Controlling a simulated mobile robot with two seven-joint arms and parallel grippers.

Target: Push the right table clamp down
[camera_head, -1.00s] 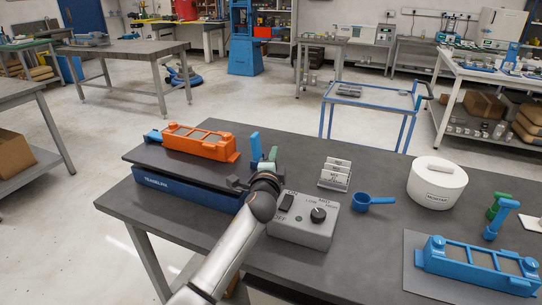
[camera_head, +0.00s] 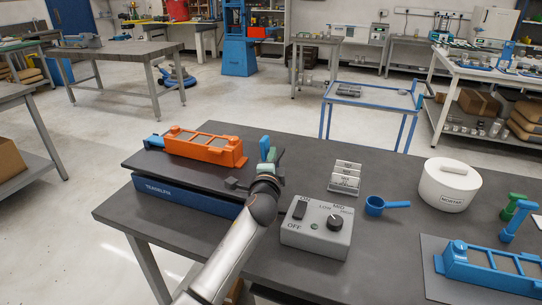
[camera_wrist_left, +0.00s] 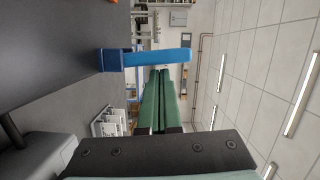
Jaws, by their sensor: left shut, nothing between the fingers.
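The right table clamp is a blue lever (camera_head: 264,148) standing up at the right end of the dark vibrating table (camera_head: 150,165). My left gripper (camera_head: 273,156), with green fingers, is close beside it on the right in the head view. In the left wrist view the lever (camera_wrist_left: 158,57) sticks out from a dark blue block (camera_wrist_left: 110,60) just above the fingers (camera_wrist_left: 160,78). The gripper is shut and empty. I cannot tell whether it touches the lever. My right gripper is not in view.
An orange mould (camera_head: 205,148) sits on the vibrating table, with a blue clamp (camera_head: 153,142) lying low at its left. A grey control box (camera_head: 318,225) stands close to the right of my arm. A blue scoop (camera_head: 376,205) and white pot (camera_head: 447,186) are farther right.

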